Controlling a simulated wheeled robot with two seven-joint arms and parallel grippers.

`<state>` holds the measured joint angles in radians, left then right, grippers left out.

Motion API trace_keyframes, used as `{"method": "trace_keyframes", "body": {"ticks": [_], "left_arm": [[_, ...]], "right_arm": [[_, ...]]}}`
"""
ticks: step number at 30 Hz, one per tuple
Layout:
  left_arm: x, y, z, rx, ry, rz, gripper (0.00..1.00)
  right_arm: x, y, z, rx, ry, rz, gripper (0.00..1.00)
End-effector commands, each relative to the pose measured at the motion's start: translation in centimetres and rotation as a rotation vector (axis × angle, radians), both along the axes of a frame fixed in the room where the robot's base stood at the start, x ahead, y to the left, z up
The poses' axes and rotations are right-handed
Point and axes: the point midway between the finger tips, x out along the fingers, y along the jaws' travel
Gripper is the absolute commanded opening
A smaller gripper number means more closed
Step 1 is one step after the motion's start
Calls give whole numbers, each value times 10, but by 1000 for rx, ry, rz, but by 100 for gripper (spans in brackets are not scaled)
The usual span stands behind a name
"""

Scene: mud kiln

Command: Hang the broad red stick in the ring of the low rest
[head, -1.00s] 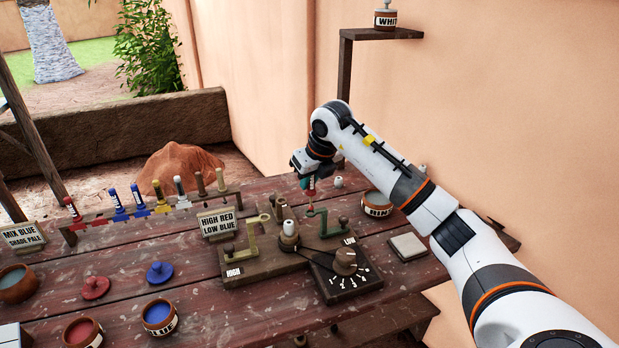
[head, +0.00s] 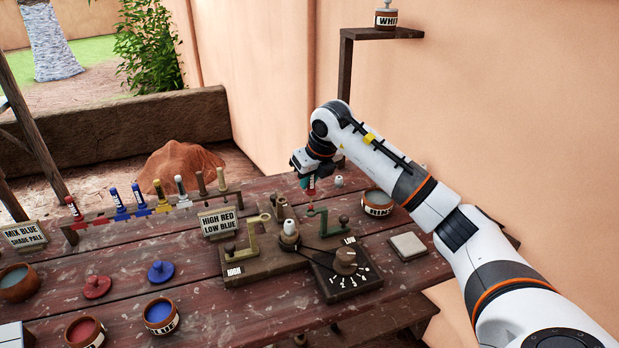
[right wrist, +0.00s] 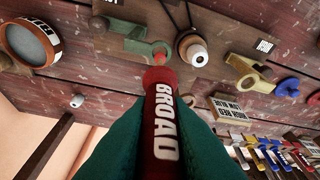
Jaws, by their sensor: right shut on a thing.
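My right gripper (head: 307,182) is shut on the broad red stick (head: 311,188), just behind the low rest. In the right wrist view the stick (right wrist: 162,120) shows its white "BROAD" lettering between my green fingers, and its far end points toward the ring. The low rest is a green bracket (head: 324,230) on the "LOW" side of the wooden stand; it also shows in the right wrist view (right wrist: 128,42). The stick's end overlaps the ring area there, so I cannot tell whether it is inside the ring. My left gripper is out of view.
An olive high rest (head: 252,240) and a white-topped post (head: 289,232) stand left of the low rest. A dial (head: 345,258) is in front. A bowl (head: 377,202) and pale tile (head: 408,246) are to the right. A rack of sticks (head: 150,212) is at left.

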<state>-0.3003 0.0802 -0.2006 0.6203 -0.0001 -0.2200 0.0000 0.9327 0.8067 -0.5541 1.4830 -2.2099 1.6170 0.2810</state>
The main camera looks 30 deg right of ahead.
Motion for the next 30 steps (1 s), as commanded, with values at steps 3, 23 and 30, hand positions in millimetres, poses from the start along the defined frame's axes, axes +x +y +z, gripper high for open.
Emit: {"method": "trace_keyframes", "body": {"ticks": [3,23,30], "left_arm": [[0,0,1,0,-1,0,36],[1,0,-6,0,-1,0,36],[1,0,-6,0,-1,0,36]], "right_arm": [[0,-1,1,-1,-1,-1,0],[0,0,-12,-1,-1,0,0],[0,0,-12,0,-1,0,0]]}}
